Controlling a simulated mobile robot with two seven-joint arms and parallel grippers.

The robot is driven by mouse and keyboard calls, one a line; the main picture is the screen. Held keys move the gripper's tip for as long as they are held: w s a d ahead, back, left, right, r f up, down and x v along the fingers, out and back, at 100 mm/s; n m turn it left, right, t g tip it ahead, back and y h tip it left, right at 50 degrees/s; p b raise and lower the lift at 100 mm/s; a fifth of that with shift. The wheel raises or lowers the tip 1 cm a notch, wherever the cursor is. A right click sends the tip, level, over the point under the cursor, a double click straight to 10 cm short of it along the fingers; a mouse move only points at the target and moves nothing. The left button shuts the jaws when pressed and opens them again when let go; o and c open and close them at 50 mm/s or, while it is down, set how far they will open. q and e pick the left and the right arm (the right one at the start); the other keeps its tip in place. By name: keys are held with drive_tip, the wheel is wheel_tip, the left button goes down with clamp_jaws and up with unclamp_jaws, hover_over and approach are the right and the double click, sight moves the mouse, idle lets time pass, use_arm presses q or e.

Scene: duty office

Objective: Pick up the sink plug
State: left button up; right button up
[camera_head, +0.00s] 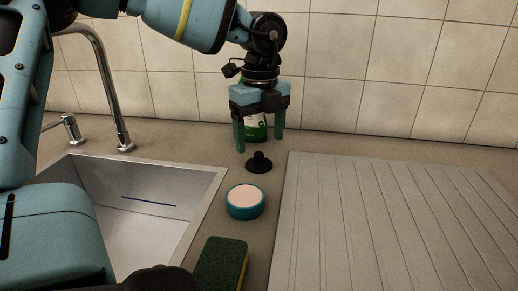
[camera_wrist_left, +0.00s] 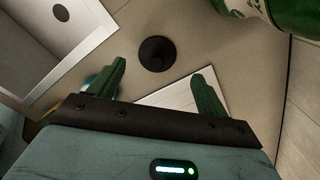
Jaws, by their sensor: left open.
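The sink plug (camera_head: 259,163) is small and black with a round base and a knob. It stands on the counter between the sink and the ribbed drainboard. In the left wrist view the plug (camera_wrist_left: 157,54) lies ahead of the fingertips, roughly midway between them. My left gripper (camera_head: 258,148) points down above and just behind the plug, its green fingers apart and empty. Its fingers also show in the left wrist view (camera_wrist_left: 162,75).
A round teal tin with a pink top (camera_head: 245,202) and a green-and-yellow sponge (camera_head: 221,265) lie in front of the plug. A green bottle (camera_head: 256,128) stands behind the gripper. The sink (camera_head: 196,218) is left, the drainboard (camera_head: 400,225) right, the tiled wall behind.

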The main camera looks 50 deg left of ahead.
sight(259, 153)
use_arm(q)
drive_tip(key=f, duration=0.4)
drive_tip(key=shift+s+f, duration=0.2)
drive_tip(key=shift+f, duration=0.15)
drive_tip(key=c, duration=1)
drive_tip(key=shift+c, duration=0.2)
drive_tip(key=shift+r, duration=0.1)
drive_tip(key=shift+r, duration=0.45)
drive_tip(key=r, duration=0.2)
drive_tip(key=shift+s+r, duration=0.3)
drive_tip(key=shift+r, duration=0.1)
drive_tip(key=s, duration=0.5)
drive_tip(key=s+a, duration=0.1)
drive_tip(key=s, duration=0.4)
drive_tip(key=s+r, duration=0.1)
drive_tip(key=s, duration=0.4)
drive_tip(key=shift+s+a+r+p, duration=0.1)
drive_tip(key=shift+s+a+p, duration=0.1)
drive_tip(key=shift+p, duration=0.15)
